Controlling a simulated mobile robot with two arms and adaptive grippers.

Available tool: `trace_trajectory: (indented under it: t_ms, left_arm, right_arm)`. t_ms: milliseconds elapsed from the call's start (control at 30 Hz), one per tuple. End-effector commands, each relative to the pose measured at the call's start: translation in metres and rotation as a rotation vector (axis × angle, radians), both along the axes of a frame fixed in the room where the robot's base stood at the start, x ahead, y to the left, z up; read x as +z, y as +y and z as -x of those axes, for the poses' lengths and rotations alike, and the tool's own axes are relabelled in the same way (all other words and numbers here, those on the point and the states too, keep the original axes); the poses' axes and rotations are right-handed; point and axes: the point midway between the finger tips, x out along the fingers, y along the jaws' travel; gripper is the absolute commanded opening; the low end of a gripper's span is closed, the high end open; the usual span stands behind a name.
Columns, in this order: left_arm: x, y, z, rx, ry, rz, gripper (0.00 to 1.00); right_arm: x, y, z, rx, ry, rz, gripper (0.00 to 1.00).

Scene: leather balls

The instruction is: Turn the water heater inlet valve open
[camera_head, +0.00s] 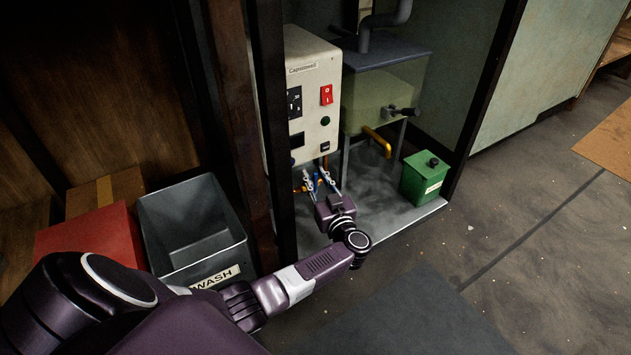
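The water heater (313,102) is a cream box with a red switch, hung inside an open cabinet. Short pipes come out of its underside, with small blue (316,182) and orange-yellow parts among them. The blue part looks like the inlet valve's handle, but it is too small to be sure. My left gripper (317,176) reaches in under the heater. Its two fingers are apart, with the blue part showing between them. I cannot tell whether either finger touches it. My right gripper is not in view.
A greenish tank (385,95) with a yellow pipe stands right of the heater. A green box (425,178) sits on the cabinet floor. A grey bin (192,225) labelled WASH stands left of the cabinet post (240,130). The floor to the right is clear.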

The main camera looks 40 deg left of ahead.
Motion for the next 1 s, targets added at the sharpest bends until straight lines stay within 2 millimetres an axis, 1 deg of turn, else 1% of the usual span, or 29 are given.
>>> trace_trajectory:
  t_ms: [200, 267, 433, 467, 833, 1000]
  left_arm:
    - [0.001, 0.0003, -0.0004, 0.0, -0.001, 0.0, 0.25]
    - [0.001, 0.0003, -0.0004, 0.0, -0.001, 0.0, 0.2]
    - [0.0009, 0.0001, -0.0003, 0.0, -0.001, 0.0, 0.01]
    - [0.0009, 0.0001, -0.0003, 0.0, -0.001, 0.0, 0.0]
    - [0.0008, -0.0001, -0.0001, 0.0, -0.001, 0.001, 0.0]
    - [0.0027, 0.0023, 0.005, 0.001, -0.014, 0.007, 0.0]
  right_arm:
    - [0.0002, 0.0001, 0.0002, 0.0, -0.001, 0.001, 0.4]
    - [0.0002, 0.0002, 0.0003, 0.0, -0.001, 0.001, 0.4]
    - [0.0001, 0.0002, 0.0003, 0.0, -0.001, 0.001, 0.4]
    - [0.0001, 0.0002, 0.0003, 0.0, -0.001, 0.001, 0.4]
    - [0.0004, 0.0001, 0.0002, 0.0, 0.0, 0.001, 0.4]
    - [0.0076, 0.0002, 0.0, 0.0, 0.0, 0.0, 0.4]
